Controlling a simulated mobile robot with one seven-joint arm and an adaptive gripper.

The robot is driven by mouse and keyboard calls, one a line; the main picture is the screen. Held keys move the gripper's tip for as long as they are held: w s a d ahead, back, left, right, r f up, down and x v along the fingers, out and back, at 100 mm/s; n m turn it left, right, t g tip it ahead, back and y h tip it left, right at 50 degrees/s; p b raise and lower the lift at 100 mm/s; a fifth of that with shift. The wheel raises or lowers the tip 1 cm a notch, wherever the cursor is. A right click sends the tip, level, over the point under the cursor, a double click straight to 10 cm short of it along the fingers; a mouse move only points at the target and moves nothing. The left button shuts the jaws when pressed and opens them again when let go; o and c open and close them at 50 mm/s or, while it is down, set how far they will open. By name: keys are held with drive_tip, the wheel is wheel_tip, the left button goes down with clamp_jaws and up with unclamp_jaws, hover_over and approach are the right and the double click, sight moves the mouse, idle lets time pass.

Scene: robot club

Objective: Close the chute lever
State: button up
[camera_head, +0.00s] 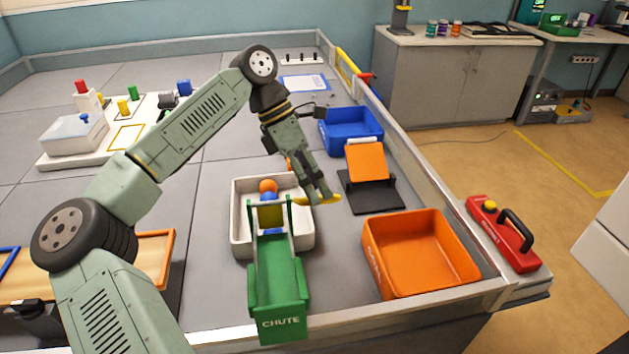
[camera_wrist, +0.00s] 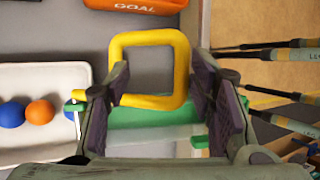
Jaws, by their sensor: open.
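The green chute (camera_head: 278,292), labelled CHUTE, stands at the front middle with its upper end at the white tray. A yellow gate (camera_head: 271,216) sits between its green posts. The yellow lever handle (camera_head: 325,200) is at the right of the chute, under my gripper (camera_head: 318,192). In the wrist view the handle (camera_wrist: 148,103) is a square loop, and the green chute (camera_wrist: 150,138) lies behind it. My gripper (camera_wrist: 158,105) is open, with one finger on each side of the loop. I cannot tell whether the fingers touch it.
The white tray (camera_head: 240,240) holds orange and blue balls. An orange bin (camera_head: 375,272) is right of the chute, marked GOAL in the wrist view (camera_wrist: 135,5). A black stand with an orange panel (camera_head: 367,162) and a blue bin (camera_head: 350,130) are behind. The table rim (camera_head: 425,165) runs along the right.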

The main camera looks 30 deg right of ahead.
drive_tip(key=shift+o, duration=0.4)
drive_tip(key=shift+w, duration=0.2)
drive_tip(key=v, duration=1.2)
drive_tip(key=shift+s, duration=0.2)
drive_tip(key=shift+r, duration=0.1)
